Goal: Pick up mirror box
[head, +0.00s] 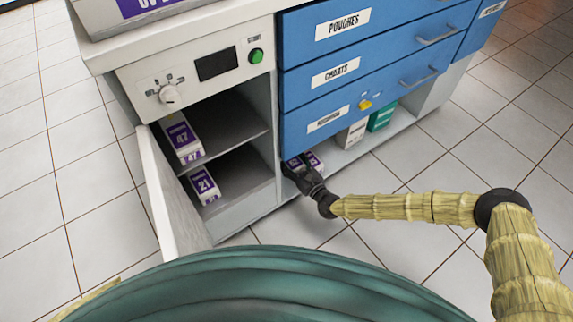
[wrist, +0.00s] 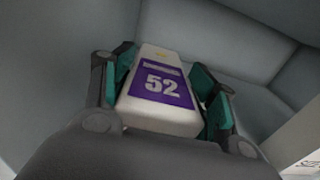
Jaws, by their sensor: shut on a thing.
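A white box with a purple label reading 52 (wrist: 160,88) sits between the fingers of my gripper (wrist: 165,95) in the wrist view. The fingers, with teal pads, are shut on its two sides. The small print above the number is too blurred to read, so I cannot tell whether this is the mirror box. In the head view my gripper (head: 303,176) reaches into the open shelf under the blue drawers, and purple and white patches show just beyond it, partly hidden by it.
A white box (head: 352,134) and a green box (head: 382,116) stand further right on the low shelf (head: 340,166). Boxes marked 47 (head: 183,138) and 21 (head: 204,186) sit in the left compartment, its door (head: 172,195) open. Blue drawers (head: 365,95) hang above my gripper. Tiled floor is clear at right.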

